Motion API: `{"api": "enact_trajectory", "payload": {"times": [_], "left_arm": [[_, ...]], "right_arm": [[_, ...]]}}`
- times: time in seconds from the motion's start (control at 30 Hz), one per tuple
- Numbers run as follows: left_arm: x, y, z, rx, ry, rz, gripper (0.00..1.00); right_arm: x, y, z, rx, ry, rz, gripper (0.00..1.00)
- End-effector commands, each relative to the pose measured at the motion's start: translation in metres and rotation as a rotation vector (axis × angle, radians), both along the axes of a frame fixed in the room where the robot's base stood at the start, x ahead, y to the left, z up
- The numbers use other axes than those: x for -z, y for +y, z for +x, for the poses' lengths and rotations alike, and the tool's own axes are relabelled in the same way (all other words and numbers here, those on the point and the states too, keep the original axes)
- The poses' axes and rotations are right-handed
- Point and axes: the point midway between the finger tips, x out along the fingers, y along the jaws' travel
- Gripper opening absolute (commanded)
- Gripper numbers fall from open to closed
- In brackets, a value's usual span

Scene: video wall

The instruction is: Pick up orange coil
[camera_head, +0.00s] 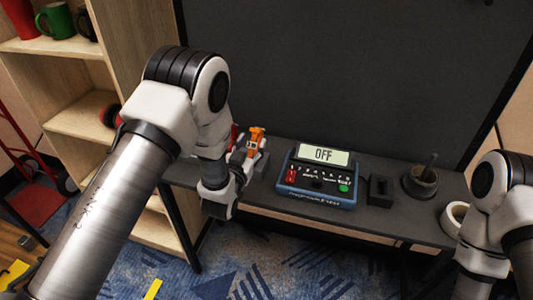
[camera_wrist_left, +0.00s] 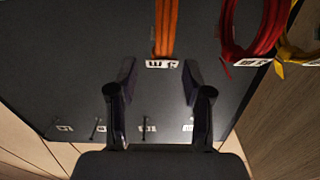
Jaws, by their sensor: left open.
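The orange coil (camera_wrist_left: 166,28) hangs at the top middle of the left wrist view, with a white label at its lower end. It also shows in the head view (camera_head: 256,135), partly hidden by my left gripper (camera_head: 247,155). In the left wrist view, my left gripper (camera_wrist_left: 158,72) is open, its two fingers apart on either side of the label line, with the coil between and beyond the tips. No grip on the coil is visible. My right arm is at the right edge of the head view, its gripper out of sight.
A red coil (camera_wrist_left: 258,35) and a yellow coil (camera_wrist_left: 295,52) hang close to the right of the orange one. A wooden shelf (camera_head: 75,120) stands left.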

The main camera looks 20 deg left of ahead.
Motion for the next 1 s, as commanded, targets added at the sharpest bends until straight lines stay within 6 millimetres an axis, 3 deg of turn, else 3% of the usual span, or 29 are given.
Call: {"api": "enact_trajectory", "payload": {"times": [0.43, 0.67, 0.7, 0.83, 1.0], "left_arm": [[0.0, -0.003, 0.068, -0.002, 0.0, -0.002, 0.5], [0.002, -0.004, 0.074, -0.001, 0.003, -0.001, 0.5], [0.002, -0.004, 0.074, -0.001, 0.003, -0.001, 0.46], [0.002, -0.004, 0.074, -0.001, 0.002, -0.001, 0.0], [0.002, -0.004, 0.074, -0.001, 0.002, -0.001, 0.0]], "right_arm": [[-0.015, 0.0, 0.0, 0.0, 0.0, 0.0, 0.0], [-0.014, 0.0, 0.0, 0.0, 0.0, 0.0, 0.0], [-0.014, 0.0, 0.0, 0.0, 0.0, 0.0, 0.0], [-0.014, 0.0, 0.0, 0.0, 0.0, 0.0, 0.0], [-0.014, 0.0, 0.0, 0.0, 0.0, 0.0, 0.0]]}}
